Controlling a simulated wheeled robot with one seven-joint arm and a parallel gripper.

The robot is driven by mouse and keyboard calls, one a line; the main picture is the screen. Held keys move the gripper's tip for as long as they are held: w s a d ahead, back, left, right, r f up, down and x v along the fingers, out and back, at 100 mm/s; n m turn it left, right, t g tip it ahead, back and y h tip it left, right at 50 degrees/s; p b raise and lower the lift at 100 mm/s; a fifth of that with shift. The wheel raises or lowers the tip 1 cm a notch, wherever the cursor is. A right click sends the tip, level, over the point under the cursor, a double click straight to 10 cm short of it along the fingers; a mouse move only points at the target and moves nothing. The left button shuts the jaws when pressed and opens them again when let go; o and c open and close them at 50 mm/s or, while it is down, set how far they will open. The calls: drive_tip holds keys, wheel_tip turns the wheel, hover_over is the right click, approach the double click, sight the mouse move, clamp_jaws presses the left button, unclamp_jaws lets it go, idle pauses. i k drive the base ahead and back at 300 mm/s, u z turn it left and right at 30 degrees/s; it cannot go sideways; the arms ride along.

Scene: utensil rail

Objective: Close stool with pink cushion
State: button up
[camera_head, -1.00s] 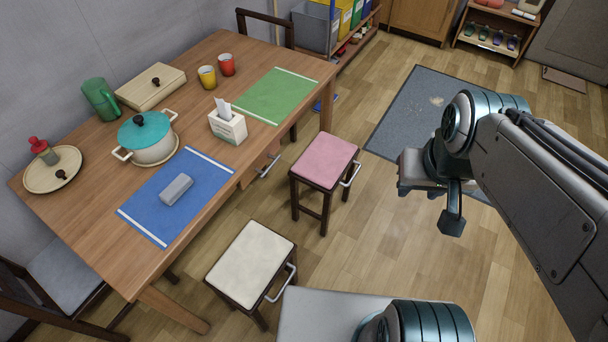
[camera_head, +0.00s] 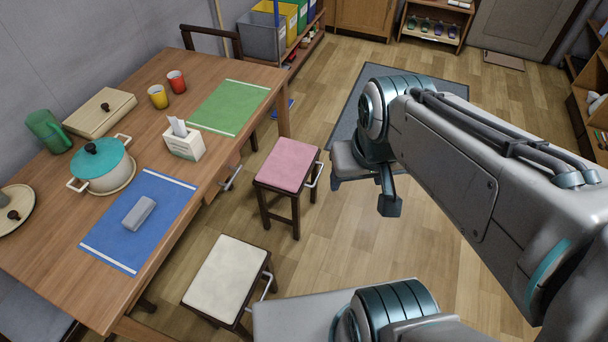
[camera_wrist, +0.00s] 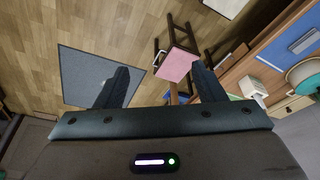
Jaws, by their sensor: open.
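The stool with the pink cushion (camera_head: 288,164) stands upright on the floor beside the table's long right side, on dark wooden legs. Its seat is outside the table edge in the head view. A pale bar handle (camera_head: 314,173) is on its right side. In the wrist view the pink cushion (camera_wrist: 176,66) shows upper centre, beyond and between my fingers. My gripper (camera_head: 363,196) is open and empty, right of the stool and apart from it. Its two spread fingers also show in the wrist view (camera_wrist: 162,82).
The wooden table (camera_head: 226,66) fills the left, with a teal-lidded pot (camera_head: 100,166) and tissue box (camera_head: 184,141). A stool with a cream cushion (camera_head: 227,275) stands nearer me. A grey mat (camera_head: 430,90) lies behind my arm.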

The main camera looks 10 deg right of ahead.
sight(286, 171)
drive_tip(key=z, duration=0.75)
drive_tip(key=i, duration=1.1)
drive_tip(key=u, duration=0.4)
